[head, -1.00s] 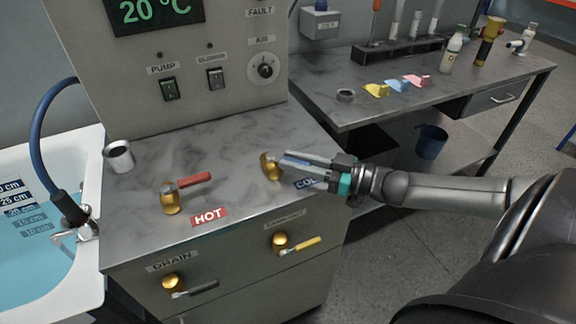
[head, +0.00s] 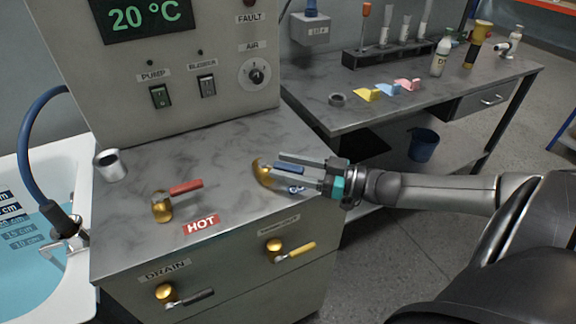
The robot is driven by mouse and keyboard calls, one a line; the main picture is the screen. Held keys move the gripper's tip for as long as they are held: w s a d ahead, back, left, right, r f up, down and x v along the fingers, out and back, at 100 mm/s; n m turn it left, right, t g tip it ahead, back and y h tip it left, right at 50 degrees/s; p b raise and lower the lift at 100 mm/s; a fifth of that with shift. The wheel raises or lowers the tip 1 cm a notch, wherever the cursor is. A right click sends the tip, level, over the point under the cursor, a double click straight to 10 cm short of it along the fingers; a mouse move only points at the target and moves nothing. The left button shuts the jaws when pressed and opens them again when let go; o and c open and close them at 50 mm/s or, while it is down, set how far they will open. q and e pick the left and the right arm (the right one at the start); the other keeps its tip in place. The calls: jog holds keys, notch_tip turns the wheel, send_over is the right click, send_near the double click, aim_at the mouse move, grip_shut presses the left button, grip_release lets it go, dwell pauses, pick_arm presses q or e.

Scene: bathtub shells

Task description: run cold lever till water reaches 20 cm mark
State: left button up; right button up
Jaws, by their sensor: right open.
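The cold lever has a gold base (head: 262,172) and a blue handle (head: 289,169), on the grey counter. My right gripper (head: 278,170) is open, with one finger on each side of the blue handle; I cannot tell if either touches it. The gripper covers most of the cold label. Blue water (head: 35,285) stands in the white bathtub (head: 84,185) at the left. The depth scale (head: 14,230) shows on its wall; the 15 and 10 cm labels look under water, and the surface appears near the 20 cm label, but the exact line is unclear. My left gripper is not in view.
The hot lever (head: 185,187) with its red handle is left of the cold lever. Drain (head: 190,299) and yellow-handled (head: 295,252) levers are on the counter's front. A metal cup (head: 110,165) stands by the tub. The panel display (head: 145,14) reads 20 °C.

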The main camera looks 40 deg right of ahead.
jog(key=p+v, duration=0.5)
jog(key=v, duration=1)
jog(key=shift+s+d, duration=0.1)
jog(key=shift+c, duration=0.3)
